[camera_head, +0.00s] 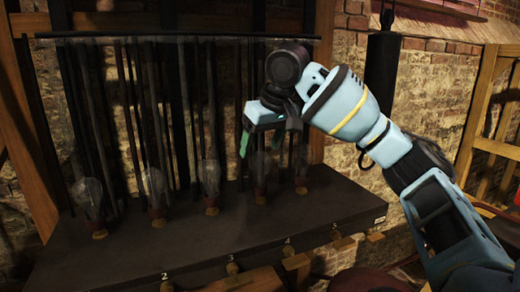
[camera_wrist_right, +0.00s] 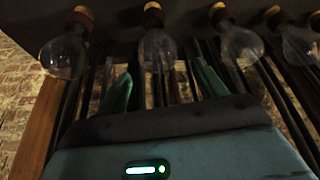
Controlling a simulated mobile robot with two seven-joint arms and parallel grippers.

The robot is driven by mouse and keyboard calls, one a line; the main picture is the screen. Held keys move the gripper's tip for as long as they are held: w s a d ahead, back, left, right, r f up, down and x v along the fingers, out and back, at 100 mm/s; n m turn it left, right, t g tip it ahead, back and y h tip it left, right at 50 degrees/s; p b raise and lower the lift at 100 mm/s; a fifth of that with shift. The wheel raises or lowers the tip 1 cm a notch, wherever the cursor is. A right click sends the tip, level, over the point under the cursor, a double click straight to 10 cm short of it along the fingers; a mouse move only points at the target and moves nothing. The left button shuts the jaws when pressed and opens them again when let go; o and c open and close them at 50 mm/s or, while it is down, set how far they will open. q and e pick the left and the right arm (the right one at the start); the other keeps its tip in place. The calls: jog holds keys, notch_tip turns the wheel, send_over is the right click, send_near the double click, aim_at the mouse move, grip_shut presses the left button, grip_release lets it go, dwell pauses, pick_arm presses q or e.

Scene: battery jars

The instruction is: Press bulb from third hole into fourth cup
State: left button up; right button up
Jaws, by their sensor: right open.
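Several clear glass bulbs with reddish-brown bases stand upright in a row on a dark shelf (camera_head: 130,240). The third from the left (camera_head: 210,176) and the fourth from the left (camera_head: 260,168) are near the middle, with the rightmost bulb (camera_head: 300,160) beyond. My right gripper (camera_head: 262,143) is open and empty above the fourth bulb, its green fingers pointing down. In the right wrist view, where the row appears inverted, one bulb (camera_wrist_right: 157,50) lies between the directions of the two fingers (camera_wrist_right: 164,80). I see no contact. No holes or cups are distinct. My left gripper is not in view.
Thin dark vertical rods (camera_head: 130,125) stand close behind the bulbs. Numbers and small brass knobs (camera_head: 232,268) line the shelf's front edge. A wooden post (camera_head: 20,140) stands at the left and a brick wall (camera_head: 345,150) behind. The front of the shelf top is clear.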

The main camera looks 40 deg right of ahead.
jog(key=v, duration=0.5)
jog(key=shift+s+r, duration=0.2)
jog(key=shift+r, duration=0.15)
jog(key=shift+f, duration=0.1)
